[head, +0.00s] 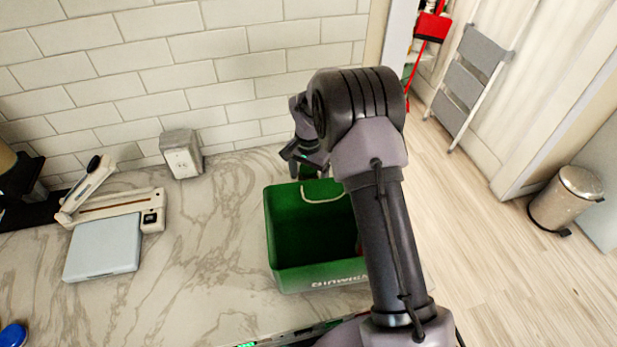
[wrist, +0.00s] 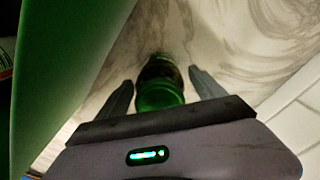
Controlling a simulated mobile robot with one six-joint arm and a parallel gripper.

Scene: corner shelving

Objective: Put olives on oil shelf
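A green glass jar or bottle (wrist: 160,84) stands between the fingers of my gripper (wrist: 162,92) in the wrist view. I cannot read a label, so I cannot confirm it is the olives. The fingers are apart, with a gap visible on each side of the jar. In the head view my gripper (head: 306,160) is low over the counter, just behind the green crate (head: 315,278). A dark green patch shows below it there, mostly hidden by my gripper. The oil shelf is not in view.
The crate's wall (wrist: 62,70) rises close on the left in the wrist view. My arm covers part of the crate. A white tiled wall is behind the marble counter (head: 215,235). A scale (head: 103,248), a paper trimmer (head: 120,207) and a socket block (head: 181,155) are left.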

